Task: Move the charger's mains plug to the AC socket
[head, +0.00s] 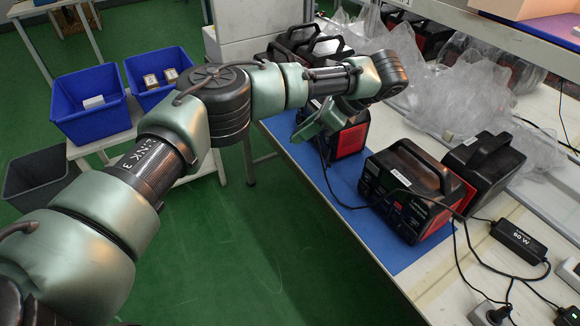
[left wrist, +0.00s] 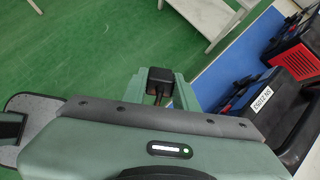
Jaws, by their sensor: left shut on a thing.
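My left gripper (head: 316,125) is above the blue mat, in front of a power station (head: 345,140) with a red side panel. In the left wrist view the gripper (left wrist: 160,88) is shut on a black plug (left wrist: 160,76), the mains plug, with its cable hanging from it. A dark cable (head: 330,182) runs from below the gripper over the mat towards a nearer power station (head: 405,190). The charger (head: 518,241), a black box marked 60 W, lies on the bench at right. The AC socket cannot be made out. My right gripper is not in view.
A third power station (head: 484,165) stands behind the nearer one. A grey plug (head: 490,313) and loose cables lie at the bench's near right. Clear plastic bags (head: 465,90) fill the back. Blue bins (head: 90,100) stand at left; green floor lies between.

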